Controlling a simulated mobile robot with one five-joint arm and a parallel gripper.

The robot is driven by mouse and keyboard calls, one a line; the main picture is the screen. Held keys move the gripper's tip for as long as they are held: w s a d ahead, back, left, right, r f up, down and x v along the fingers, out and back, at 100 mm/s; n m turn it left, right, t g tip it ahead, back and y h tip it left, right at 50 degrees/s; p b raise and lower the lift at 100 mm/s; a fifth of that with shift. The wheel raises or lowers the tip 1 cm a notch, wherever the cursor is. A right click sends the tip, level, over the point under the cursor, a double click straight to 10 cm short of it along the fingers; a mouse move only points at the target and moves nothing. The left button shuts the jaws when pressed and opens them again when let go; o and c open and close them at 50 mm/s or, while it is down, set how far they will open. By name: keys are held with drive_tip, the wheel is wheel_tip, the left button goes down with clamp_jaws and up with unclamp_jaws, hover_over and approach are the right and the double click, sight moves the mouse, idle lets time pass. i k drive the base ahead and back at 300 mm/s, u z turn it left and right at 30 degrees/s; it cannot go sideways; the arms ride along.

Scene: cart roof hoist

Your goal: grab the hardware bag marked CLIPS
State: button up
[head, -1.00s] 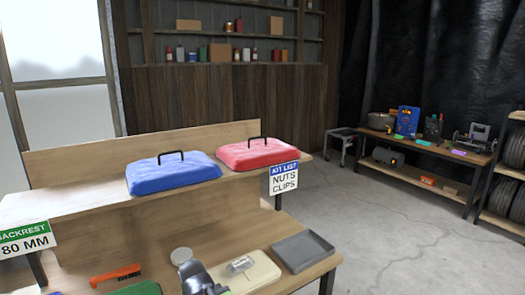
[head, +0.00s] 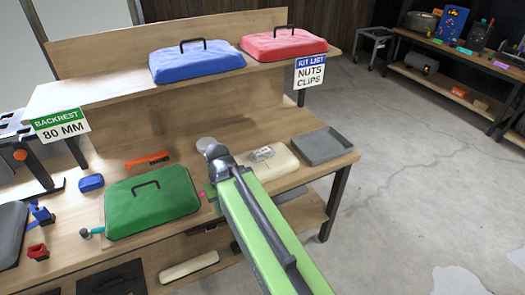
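A small clear bag (head: 262,154) lies on a cream pad (head: 284,166) on the lower bench top, in the right half of the bench. Its marking is too small to read, so I cannot tell whether it says CLIPS. My green arm reaches up from the bottom of the head view, and its dark grey end, with my gripper (head: 216,154), is left of the bag and appears apart from it in the picture. The fingers cannot be made out, so their opening is unclear. A sign (head: 310,73) reading KIT LIST, NUTS, CLIPS hangs from the upper shelf.
A green cushion (head: 152,203) lies left of my arm, with an orange brush (head: 148,159) behind it. A grey tray (head: 322,146) is right of the cream pad. Blue (head: 197,62) and red (head: 283,44) cushions sit on the raised shelf.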

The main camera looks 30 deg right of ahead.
sight(260, 155)
drive_tip(key=u, duration=0.1)
drive_tip(key=k, duration=0.15)
drive_tip(key=u, duration=3.15)
drive_tip(key=k, duration=1.65)
drive_tip(key=z, duration=1.15)
drive_tip(key=i, duration=1)
drive_tip(key=u, duration=0.2)
